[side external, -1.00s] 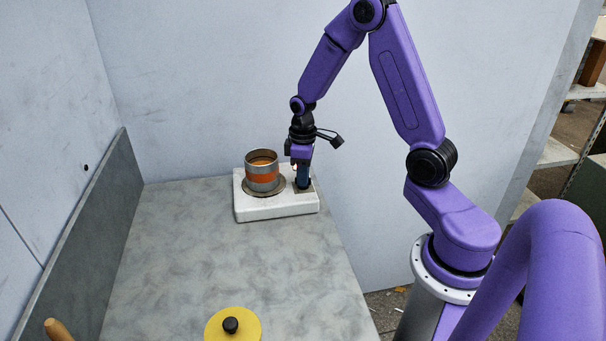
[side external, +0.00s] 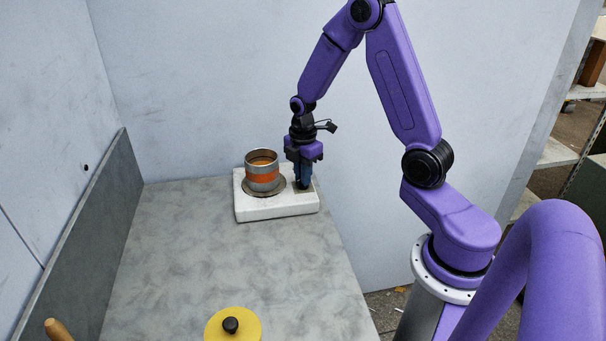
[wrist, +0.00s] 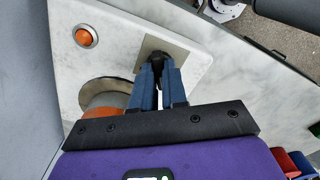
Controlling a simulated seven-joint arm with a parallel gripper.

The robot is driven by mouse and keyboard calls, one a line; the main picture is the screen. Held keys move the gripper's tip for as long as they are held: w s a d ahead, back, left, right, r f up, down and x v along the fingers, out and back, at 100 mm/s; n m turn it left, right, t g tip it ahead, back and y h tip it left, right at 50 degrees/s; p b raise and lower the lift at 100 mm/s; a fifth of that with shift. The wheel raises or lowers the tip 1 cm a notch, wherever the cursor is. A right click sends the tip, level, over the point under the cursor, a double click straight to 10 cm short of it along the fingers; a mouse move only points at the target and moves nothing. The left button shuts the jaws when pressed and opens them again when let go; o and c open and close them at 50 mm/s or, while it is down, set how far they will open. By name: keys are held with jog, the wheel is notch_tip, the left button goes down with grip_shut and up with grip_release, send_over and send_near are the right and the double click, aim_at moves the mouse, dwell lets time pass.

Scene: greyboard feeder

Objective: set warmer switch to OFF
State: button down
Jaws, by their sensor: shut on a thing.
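The white warmer (side external: 272,210) sits at the far end of the grey table. Its switch is a black knob (wrist: 157,57) on a tan plate (wrist: 172,54), seen in the wrist view. My gripper (side external: 303,185) points down at the warmer's right side; in the wrist view its blue fingers (wrist: 160,75) are shut on the knob, hiding part of it. An orange indicator lamp (wrist: 84,37) is on the warmer's top; I cannot tell whether it is lit. I cannot read any ON or OFF marking.
A metal pot (side external: 262,172) with an orange band stands on the warmer's round plate, close left of my gripper. A yellow lid (side external: 215,328) with a black knob lies near the table's front. The middle of the table (side external: 230,265) is clear.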

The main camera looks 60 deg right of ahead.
jog(key=shift+n, duration=1.1)
jog(key=c, duration=1.2)
grip_release()
jog(key=shift+o, duration=0.2)
jog(key=shift+r, duration=0.1)
notch_tip(320, 180, up, 17)
jog(key=shift+r, duration=0.15)
